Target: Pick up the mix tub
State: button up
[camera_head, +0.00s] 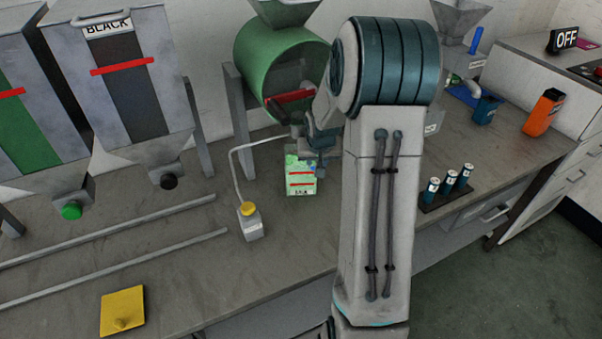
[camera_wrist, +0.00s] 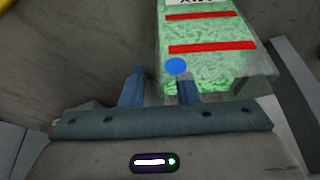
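The mix tub (camera_head: 301,181) is a green-and-white speckled box with red lines, standing on the bench below the green drum in the head view. In the wrist view the tub (camera_wrist: 212,30) fills the upper middle and right, with its label partly cut off at the top. A round blue spot (camera_wrist: 176,66) shows at its near left edge. My gripper (camera_wrist: 161,74) has its two blue fingers apart. The left finger is left of the tub's edge, and the right finger overlaps the tub's near face. I cannot tell whether either touches it. My arm hides part of the head view.
The green drum (camera_head: 262,58) hangs just above the tub. A small box with a yellow button (camera_head: 250,222) and a thin pipe stand to the left. Several blue vials (camera_head: 449,186) sit in a rack to the right. A yellow plate (camera_head: 122,312) lies at the front left.

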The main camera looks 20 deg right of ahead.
jog(key=shift+w+f, duration=0.2)
jog(key=shift+f, duration=0.3)
grip_shut()
dwell(1.1)
